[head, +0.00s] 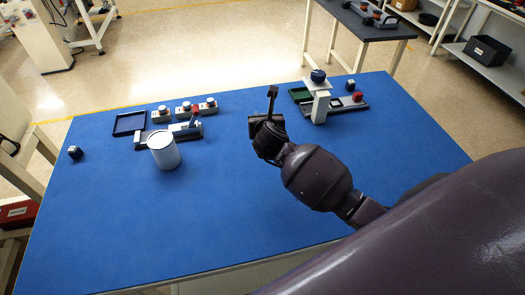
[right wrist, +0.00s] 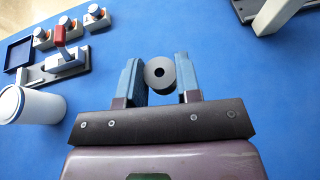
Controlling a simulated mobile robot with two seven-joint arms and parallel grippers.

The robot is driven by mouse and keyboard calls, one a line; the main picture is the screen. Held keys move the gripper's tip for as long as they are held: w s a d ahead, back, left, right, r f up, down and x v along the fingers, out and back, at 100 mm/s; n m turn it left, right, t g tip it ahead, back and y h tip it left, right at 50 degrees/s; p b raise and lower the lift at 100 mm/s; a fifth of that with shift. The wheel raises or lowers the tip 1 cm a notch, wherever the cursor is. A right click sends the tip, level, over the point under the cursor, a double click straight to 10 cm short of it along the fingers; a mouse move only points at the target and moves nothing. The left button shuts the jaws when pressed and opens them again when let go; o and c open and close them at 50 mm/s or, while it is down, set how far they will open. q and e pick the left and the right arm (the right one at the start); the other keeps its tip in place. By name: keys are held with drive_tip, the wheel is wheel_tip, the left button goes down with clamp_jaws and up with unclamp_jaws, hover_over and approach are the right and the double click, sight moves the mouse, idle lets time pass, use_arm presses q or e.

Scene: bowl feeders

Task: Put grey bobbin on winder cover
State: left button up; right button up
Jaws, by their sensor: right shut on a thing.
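The grey bobbin (right wrist: 151,80), a round piece with a dark centre hole, sits between the two blue fingers of my right gripper (right wrist: 157,73) in the right wrist view. My right gripper is shut on it. In the head view this gripper (head: 271,98) is over the middle of the blue table, between the two stations, and the bobbin cannot be made out. I cannot tell which part is the winder cover. The left station (head: 183,133) has a grey base and a lever, red-handled in the wrist view. The right station has a white post (head: 320,105) with a dark blue top. My left gripper is not in view.
A white canister (head: 164,152) stands in front of the left station. Behind it are a dark tray (head: 129,123) and three knobbed units (head: 185,109). A green tray (head: 301,95) and red knob (head: 358,96) are at the right station. The front of the blue table (head: 215,215) is clear.

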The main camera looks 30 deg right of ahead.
wheel_tip(320, 180, down, 9)
drive_tip(key=shift+b, duration=0.75)
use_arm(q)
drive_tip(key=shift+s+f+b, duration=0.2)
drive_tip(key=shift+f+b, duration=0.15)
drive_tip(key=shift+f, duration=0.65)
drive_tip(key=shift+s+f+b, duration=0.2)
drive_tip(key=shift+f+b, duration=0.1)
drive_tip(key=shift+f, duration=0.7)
use_arm(e)
drive_tip(key=shift+f, duration=2.65)
drive_tip(key=shift+f, duration=0.1)
drive_tip(key=shift+f, duration=0.15)
drive_tip(key=o, duration=0.9)
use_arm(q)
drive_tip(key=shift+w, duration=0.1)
use_arm(e)
drive_tip(key=shift+o, duration=0.3)
